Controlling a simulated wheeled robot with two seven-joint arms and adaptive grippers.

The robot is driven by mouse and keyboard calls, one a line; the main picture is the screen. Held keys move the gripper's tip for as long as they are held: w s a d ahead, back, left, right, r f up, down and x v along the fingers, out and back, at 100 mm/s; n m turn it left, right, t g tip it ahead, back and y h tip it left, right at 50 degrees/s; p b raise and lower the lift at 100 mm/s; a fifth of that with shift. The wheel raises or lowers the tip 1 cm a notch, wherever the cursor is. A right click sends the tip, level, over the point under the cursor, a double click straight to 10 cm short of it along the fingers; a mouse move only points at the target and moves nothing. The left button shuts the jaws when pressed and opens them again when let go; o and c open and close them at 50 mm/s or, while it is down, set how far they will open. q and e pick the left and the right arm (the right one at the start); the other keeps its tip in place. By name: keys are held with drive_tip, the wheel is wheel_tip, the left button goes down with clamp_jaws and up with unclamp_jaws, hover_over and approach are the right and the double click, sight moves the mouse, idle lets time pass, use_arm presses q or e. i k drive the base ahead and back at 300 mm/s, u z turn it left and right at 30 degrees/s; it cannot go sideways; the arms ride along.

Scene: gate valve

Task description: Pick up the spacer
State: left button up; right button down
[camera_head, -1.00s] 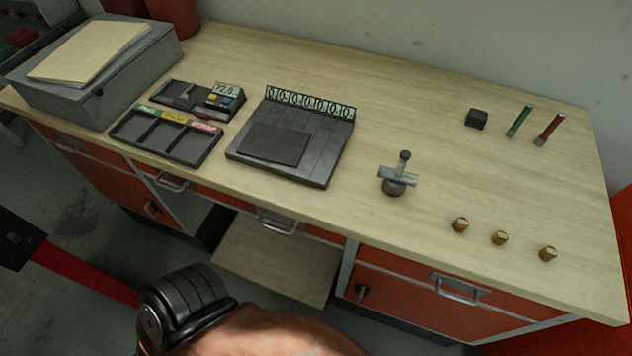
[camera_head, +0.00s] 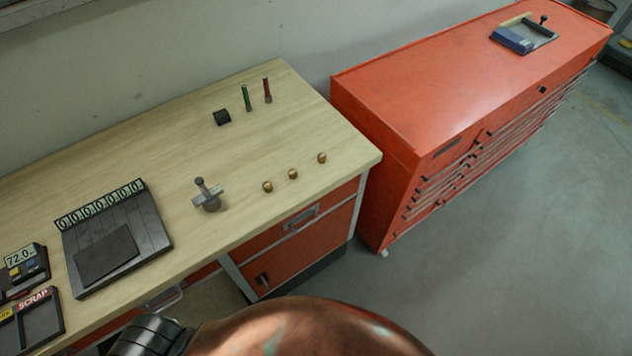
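I cannot tell for sure which object is the spacer. A small grey metal valve (camera_head: 209,196) with an upright stem and a cross piece stands on the workbench (camera_head: 285,110). To its right, three small brass pieces (camera_head: 293,174) stand apart in a row near the bench's front edge. A small black block (camera_head: 222,117) sits further back, beside a green pen-like stick (camera_head: 246,98) and a red one (camera_head: 267,90), both upright. Neither of my grippers is in view.
A dark flat device (camera_head: 150,230) with a number strip lies left of the valve. A display unit (camera_head: 25,265) and a sorting tray marked SCRAP (camera_head: 42,322) are at the far left. A red tool chest (camera_head: 430,80) beyond the bench's right end carries a blue-grey device (camera_head: 524,36).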

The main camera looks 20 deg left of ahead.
sight(267, 184)
drive_tip(key=z, duration=1.4)
drive_tip(key=i, duration=2.45)
drive_tip(key=u, duration=3.8)
